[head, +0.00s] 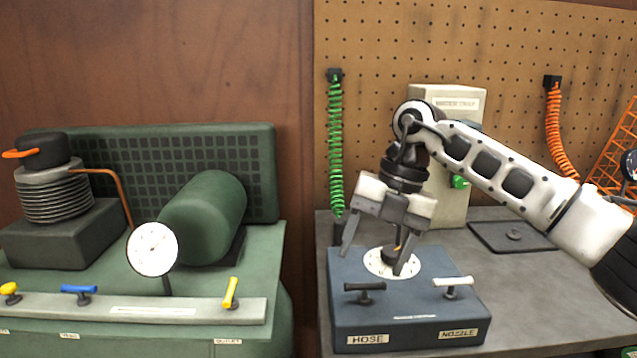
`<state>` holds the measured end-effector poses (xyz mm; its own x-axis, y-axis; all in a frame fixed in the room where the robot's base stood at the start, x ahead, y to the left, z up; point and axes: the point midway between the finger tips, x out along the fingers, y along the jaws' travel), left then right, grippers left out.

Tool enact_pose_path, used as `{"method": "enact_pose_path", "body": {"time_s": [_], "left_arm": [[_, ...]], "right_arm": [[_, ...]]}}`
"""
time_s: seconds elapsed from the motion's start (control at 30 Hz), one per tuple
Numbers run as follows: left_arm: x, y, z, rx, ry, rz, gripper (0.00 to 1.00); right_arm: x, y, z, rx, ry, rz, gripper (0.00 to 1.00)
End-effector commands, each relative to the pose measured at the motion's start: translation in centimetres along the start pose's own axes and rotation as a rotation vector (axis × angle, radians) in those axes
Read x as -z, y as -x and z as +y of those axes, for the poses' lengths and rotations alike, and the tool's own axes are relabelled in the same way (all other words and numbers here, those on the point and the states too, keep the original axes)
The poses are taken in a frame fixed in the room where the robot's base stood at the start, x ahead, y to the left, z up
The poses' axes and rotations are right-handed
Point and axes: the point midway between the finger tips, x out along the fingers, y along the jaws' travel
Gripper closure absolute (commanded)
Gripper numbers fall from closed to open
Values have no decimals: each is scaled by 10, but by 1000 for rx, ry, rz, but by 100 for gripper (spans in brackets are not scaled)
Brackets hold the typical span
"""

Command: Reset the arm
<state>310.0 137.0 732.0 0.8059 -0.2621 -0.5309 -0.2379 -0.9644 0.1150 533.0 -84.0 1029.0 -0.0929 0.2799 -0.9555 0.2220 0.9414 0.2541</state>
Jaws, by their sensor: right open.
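My right arm (510,180) comes in from the right and reaches over the blue box labelled HOSE and NOZZLE (410,318). My right gripper (375,258) points down with its fingers spread wide. The fingers straddle the small dark knob on the round white dial (379,263) on top of the box; whether either finger touches the box cannot be told. The box has a black lever (365,290) on the left and a white-handled lever (453,284) on the right. My left gripper is not in view.
Left stands a green machine with a green cylinder (205,218), a white gauge (153,249), and yellow and blue levers. A beige box (455,190) stands behind my gripper. Green (335,145) and orange (558,135) coiled hoses hang on the pegboard. The grey bench (540,300) is clear at front right.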

Motion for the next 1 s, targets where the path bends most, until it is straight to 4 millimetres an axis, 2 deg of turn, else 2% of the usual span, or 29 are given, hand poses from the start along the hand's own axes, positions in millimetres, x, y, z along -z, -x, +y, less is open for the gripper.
{"method": "enact_pose_path", "body": {"time_s": [0.03, 0.17, 0.27, 0.33, 0.43, 0.5, 0.57, 0.67, 0.77, 0.87, 0.97, 1.0], "left_arm": [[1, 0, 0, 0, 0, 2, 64], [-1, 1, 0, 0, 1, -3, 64], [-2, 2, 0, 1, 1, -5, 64], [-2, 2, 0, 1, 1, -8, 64], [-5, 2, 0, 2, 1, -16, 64], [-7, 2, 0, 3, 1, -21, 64], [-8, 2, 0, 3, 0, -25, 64], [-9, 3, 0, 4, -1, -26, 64], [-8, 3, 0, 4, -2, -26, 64], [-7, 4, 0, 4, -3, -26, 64], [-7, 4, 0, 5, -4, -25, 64], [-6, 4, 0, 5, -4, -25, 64]], "right_arm": [[7, -16, 9, -49, 33, 40, 34], [31, -53, 38, -222, 116, 149, 34], [62, -83, 68, -435, 174, 264, 34], [89, -98, 91, -637, 190, 355, 34], [121, -102, 118, -967, 144, 464, 34], [132, -95, 127, -1190, 57, 512, 34], [133, -89, 128, -1368, -51, 534, 34], [122, -82, 116, -1625, -297, 534, 34], [101, -89, 85, -1809, -609, 489, 34], [82, -114, 39, -1901, -969, 410, 34], [74, -154, -17, -1891, -1349, 310, 34], [77, -174, -41, -1856, -1500, 268, 34]]}}
